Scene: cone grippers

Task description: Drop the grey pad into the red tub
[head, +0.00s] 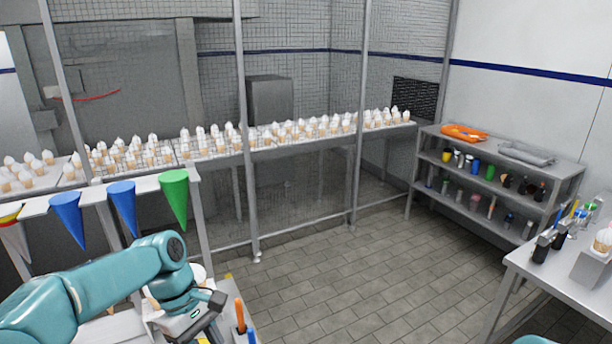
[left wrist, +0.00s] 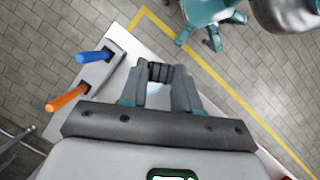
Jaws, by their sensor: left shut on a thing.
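My left gripper (head: 205,325) is low at the left of the head view, over a white surface. In the left wrist view my left gripper (left wrist: 165,85) is shut on a small dark grey ribbed block, which looks like the grey pad (left wrist: 160,73). It is held between the fingertips, above a pale surface. I cannot make out the pad in the head view. I cannot make out the red tub with certainty; only a thin red edge shows at the lower right of the wrist view. My right gripper is not in view.
A grey holder (left wrist: 99,72) with a blue handle (left wrist: 92,57) and an orange handle (left wrist: 68,97) stands beside my left gripper. Coloured cones (head: 122,205) hang from a white rack. A shelf (head: 560,168) with an orange cloth and a grey folded cloth stands right. Mid-floor is clear.

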